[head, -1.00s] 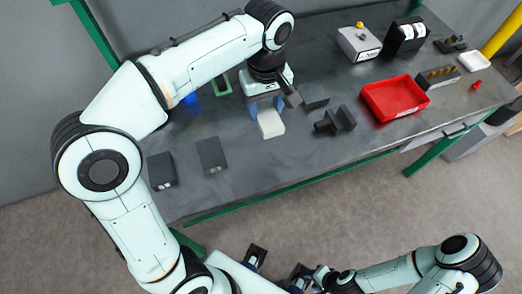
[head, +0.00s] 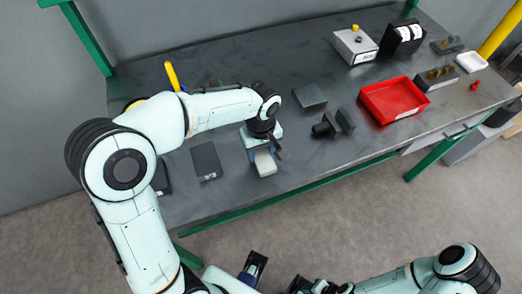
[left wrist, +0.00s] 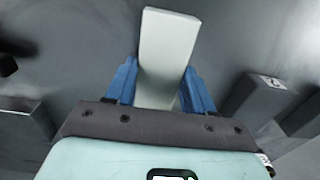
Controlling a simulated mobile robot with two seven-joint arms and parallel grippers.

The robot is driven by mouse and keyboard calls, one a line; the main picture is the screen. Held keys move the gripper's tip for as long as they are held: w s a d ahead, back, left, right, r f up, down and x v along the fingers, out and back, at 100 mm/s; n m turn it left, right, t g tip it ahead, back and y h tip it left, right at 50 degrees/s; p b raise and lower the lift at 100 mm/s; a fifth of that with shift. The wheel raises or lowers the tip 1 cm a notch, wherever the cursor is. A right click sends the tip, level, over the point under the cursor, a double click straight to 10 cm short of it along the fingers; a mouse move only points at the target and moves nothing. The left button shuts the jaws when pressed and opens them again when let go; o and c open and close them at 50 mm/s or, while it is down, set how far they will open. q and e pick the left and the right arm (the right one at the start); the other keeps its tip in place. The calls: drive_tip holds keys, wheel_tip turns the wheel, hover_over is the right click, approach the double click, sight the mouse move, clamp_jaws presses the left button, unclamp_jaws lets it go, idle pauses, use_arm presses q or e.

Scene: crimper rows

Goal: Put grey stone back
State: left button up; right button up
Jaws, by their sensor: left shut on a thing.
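The grey stone is a pale, light grey oblong block (head: 264,162), held near the front edge of the table. My left gripper (head: 262,150) is shut on it. In the left wrist view the stone (left wrist: 166,50) sits between the two blue fingers (left wrist: 160,90) and sticks out past them. Its near end is hidden by the gripper. I cannot tell whether the stone touches the tabletop. My right arm is low at the bottom of the head view, and its gripper is too unclear there to judge.
A dark block (head: 207,160) lies left of the stone, another (head: 160,178) is partly behind my arm. A dark flat block (head: 310,96) and a black angled tool (head: 334,123) lie to the right, then a red tray (head: 394,99). The grey table (head: 225,203) has bare room in front.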

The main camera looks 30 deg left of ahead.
sight(261, 153)
use_arm(q)
drive_tip(key=shift+f, duration=0.15)
drive_tip(key=shift+f, duration=0.15)
drive_tip(key=o, duration=1)
drive_tip(key=shift+r, duration=0.55)
wheel_tip(261, 153, up, 11)
drive_tip(key=p, duration=0.2)
drive_tip(key=shift+r, duration=0.2)
